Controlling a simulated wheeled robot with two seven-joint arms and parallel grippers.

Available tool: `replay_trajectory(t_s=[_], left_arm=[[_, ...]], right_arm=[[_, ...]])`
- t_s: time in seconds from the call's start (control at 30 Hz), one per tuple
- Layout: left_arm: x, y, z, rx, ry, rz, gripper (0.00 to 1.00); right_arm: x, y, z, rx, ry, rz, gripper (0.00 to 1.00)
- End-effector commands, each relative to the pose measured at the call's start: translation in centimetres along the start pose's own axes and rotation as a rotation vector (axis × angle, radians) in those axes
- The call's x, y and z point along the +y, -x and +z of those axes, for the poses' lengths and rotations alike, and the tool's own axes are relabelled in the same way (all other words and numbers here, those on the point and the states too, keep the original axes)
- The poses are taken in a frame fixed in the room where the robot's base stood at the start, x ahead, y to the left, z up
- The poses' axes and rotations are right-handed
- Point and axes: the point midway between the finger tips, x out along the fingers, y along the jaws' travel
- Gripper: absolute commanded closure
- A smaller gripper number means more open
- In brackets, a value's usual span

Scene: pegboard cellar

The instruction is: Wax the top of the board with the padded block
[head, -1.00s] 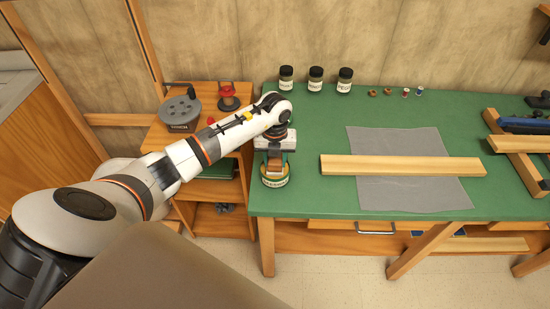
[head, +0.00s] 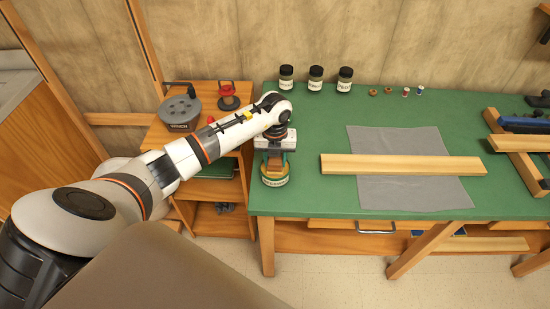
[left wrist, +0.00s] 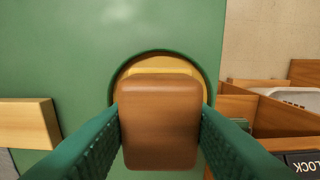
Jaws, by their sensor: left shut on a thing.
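My left gripper (head: 275,160) is shut on a brown block (left wrist: 160,120), which fills the gap between its two green fingers in the left wrist view. The gripper points down at the left end of the green workbench. The block is over or in an open round tin (head: 275,181) of yellowish wax (left wrist: 160,64); I cannot tell whether it touches the wax. The block's padded face is hidden. The long pale wooden board (head: 400,166) lies across a grey sheet (head: 390,141) on the bench, right of the gripper. Its end shows in the left wrist view (left wrist: 27,122). My right gripper is not in view.
Several jars (head: 316,77) and small spools stand along the back of the green bench (head: 300,125). A wooden rack (head: 520,160) with tools is at the right. A wooden shelf (head: 212,134) stands left of the bench. Bench space between tin and board is clear.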

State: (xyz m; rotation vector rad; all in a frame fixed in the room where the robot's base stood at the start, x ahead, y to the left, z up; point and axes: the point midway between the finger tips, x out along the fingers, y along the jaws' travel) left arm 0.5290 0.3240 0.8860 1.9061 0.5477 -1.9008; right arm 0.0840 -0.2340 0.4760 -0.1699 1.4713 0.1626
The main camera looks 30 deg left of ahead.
Motion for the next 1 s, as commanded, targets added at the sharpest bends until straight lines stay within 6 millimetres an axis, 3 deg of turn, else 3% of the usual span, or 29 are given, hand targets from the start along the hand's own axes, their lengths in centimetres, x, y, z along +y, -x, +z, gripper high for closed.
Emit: replay_trajectory(t_s=[0.37,1.0], left_arm=[[0.0,0.3,0.1,-0.003,-0.001,-0.002,0.79],[0.0,5.6,0.0,0.000,0.000,-0.002,0.79]], right_arm=[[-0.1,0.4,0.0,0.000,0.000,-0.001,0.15],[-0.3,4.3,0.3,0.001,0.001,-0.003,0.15]])
